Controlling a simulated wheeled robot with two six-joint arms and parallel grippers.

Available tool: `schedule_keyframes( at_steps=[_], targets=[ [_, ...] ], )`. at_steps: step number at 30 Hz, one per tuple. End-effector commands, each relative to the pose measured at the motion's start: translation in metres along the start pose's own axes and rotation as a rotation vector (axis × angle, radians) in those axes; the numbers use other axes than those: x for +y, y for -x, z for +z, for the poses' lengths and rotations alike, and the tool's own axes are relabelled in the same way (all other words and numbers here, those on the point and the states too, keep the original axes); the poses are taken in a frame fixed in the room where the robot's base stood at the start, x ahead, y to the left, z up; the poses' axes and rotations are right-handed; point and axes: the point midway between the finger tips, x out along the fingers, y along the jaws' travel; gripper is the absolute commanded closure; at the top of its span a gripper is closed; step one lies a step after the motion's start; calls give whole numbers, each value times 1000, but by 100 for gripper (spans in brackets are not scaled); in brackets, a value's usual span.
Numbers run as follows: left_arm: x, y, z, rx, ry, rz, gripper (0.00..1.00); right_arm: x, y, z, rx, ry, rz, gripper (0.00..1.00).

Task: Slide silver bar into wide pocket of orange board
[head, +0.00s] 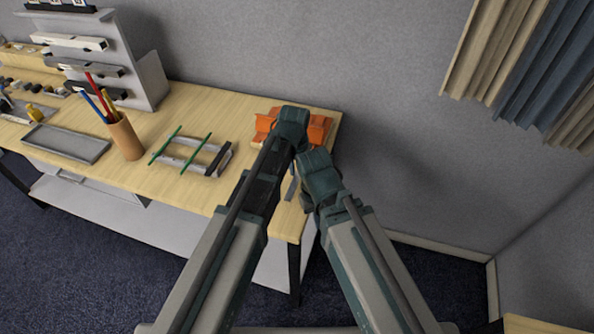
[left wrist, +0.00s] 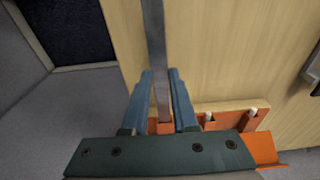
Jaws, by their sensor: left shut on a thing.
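The orange board (head: 264,124) lies at the right end of the table. My left gripper (head: 291,128) is over it and hides its middle. In the left wrist view my left gripper (left wrist: 160,73) is shut on the silver bar (left wrist: 154,35), a long flat grey strip. One end of the bar runs down between the fingers towards an orange part of the board (left wrist: 263,146). Whether the bar is inside a pocket cannot be told. In the head view a grey piece of the bar (head: 290,188) shows between my arms. My right gripper (head: 309,197) is beside it, its fingers hidden.
A grey rack with green rods (head: 192,152) stands left of the board. Farther left are a pencil cup (head: 125,137), a grey tray (head: 66,143) and a shelf unit (head: 125,60). The wall is close behind the board. Bare table (head: 190,103) lies behind the rack.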

Motion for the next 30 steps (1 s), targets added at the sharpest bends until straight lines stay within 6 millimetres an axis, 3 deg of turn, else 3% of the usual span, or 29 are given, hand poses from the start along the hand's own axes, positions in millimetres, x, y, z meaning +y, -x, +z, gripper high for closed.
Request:
schedule_keyframes(
  at_steps=[30],
  targets=[
    [0, -3, -25, 0, 0, 0, 100, 0, 0, 0, 0, 0, 0, 100]
  ],
)
